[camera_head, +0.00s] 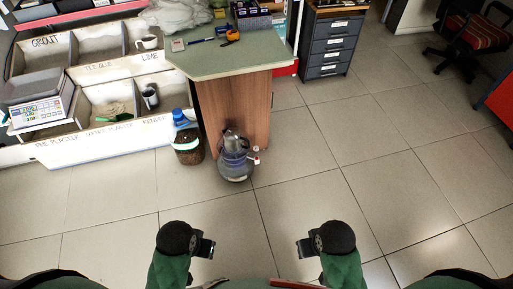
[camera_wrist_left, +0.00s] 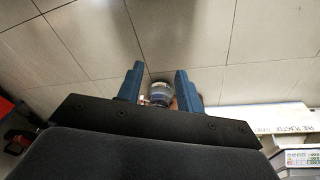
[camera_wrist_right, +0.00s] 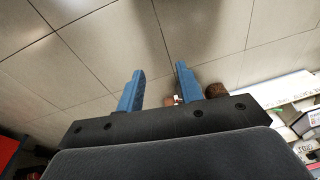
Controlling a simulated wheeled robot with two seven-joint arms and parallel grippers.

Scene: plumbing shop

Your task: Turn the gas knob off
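A grey-blue gas cylinder (camera_head: 236,167) stands on the tiled floor in front of the wooden counter end. A small white and red fitting (camera_head: 256,155) shows at its right side; I cannot tell whether this is the knob or how it is turned. The cylinder also shows far off between the fingers in the left wrist view (camera_wrist_left: 161,95). My left gripper (camera_head: 207,245) is open and empty, well short of the cylinder. My right gripper (camera_head: 304,246) is open and empty, also short of it. In the right wrist view the cylinder is mostly hidden behind my gripper.
A brown bucket (camera_head: 188,152) with a blue-capped bottle (camera_head: 181,118) stands left of the cylinder. The counter (camera_head: 230,60) rises behind it. White bins (camera_head: 100,145) and a scale (camera_head: 37,103) are at left. The floor (camera_head: 370,180) in front and to the right is clear.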

